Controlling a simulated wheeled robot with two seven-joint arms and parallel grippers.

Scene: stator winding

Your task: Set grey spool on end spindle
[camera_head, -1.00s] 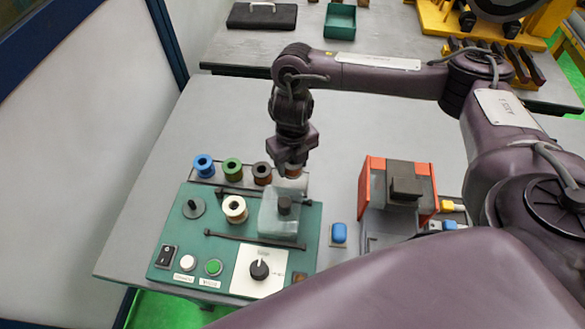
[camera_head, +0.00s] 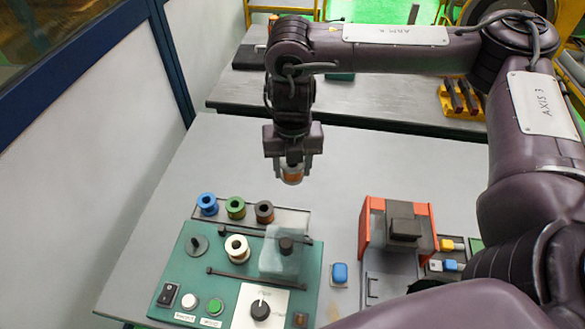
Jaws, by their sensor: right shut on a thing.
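My right gripper (camera_head: 292,172) hangs above the back of the table, fingers pointing down. It is shut on a spool (camera_head: 292,177) with copper-brown winding and pale grey flanges; the fingers hide part of it. The held spool is in the air, apart from the rack and the panel. On the green panel, a grey disc with a dark upright spindle (camera_head: 197,243) stands bare at the left end. A cream spool (camera_head: 237,246) sits to its right. A clear cover (camera_head: 279,255) stands over a dark knob-like post at the right. My left gripper is out of view.
A dark rack (camera_head: 290,216) holds blue (camera_head: 207,203), green (camera_head: 235,207) and dark brown (camera_head: 264,211) spools; its right end is empty. An orange-and-grey fixture (camera_head: 398,226) stands to the right. A dark bar (camera_head: 228,278) runs across the panel. The grey table is clear behind the rack.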

